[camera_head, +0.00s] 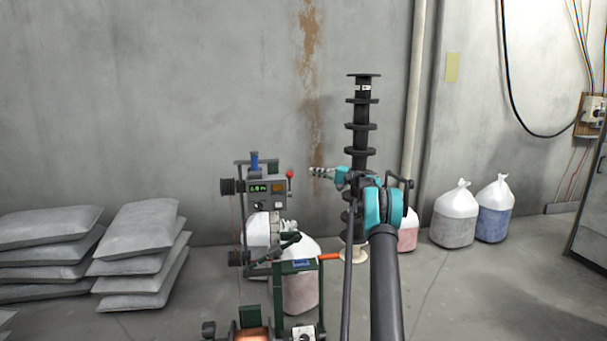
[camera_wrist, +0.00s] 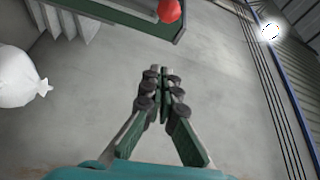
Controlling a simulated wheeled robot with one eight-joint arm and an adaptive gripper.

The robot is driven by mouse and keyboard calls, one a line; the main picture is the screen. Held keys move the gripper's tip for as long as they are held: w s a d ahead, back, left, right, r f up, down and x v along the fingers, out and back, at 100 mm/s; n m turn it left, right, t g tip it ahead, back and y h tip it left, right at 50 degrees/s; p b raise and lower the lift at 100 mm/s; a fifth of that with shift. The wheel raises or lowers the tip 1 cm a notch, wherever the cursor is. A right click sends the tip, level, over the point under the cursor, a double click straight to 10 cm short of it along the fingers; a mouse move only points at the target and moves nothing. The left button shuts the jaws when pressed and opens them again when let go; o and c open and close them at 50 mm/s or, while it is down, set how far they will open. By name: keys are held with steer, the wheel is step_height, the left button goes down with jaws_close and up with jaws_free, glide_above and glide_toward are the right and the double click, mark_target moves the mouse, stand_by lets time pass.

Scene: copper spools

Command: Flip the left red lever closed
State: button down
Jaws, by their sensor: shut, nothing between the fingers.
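A red ball knob (camera_head: 290,174) stands upright on a thin stem at the right side of the machine (camera_head: 258,190) with the lit green display. The red ball also shows at the top edge of the wrist view (camera_wrist: 168,10), beside a dark green panel edge. A second, orange-red handle (camera_head: 330,256) sticks out to the right, lower on the machine. My gripper (camera_head: 312,171) points left, just right of the red ball at about its height in the picture. In the wrist view my gripper's fingertips (camera_wrist: 164,73) are together and empty, apart from the ball.
A dark ribbed column (camera_head: 361,115) stands behind my arm. Stacked grey sacks (camera_head: 140,250) lie at the left. White-topped bags (camera_head: 456,215) stand along the wall at the right. A copper spool (camera_head: 253,335) is low in front. Floor at the right is open.

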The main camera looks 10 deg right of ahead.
steer(key=a, duration=0.9)
steer(key=shift+w, duration=0.2)
steer(key=shift+s, duration=0.1)
stand_by(0.5)
steer(key=shift+s+d+n, duration=0.1)
steer(key=shift+s+n, duration=0.15)
steer(key=shift+n, duration=0.15)
steer(key=s+f+n+g+y, duration=0.3)
steer(key=s+f+n+y, duration=0.2)
steer(key=s+n, duration=0.5)
steer(key=shift+s+f+n+g+y, duration=0.15)
steer(key=shift+f+n+g+y, duration=0.2)
steer(key=shift+n, duration=0.95)
steer(key=shift+s+f, duration=0.1)
steer(key=shift+f, duration=0.05)
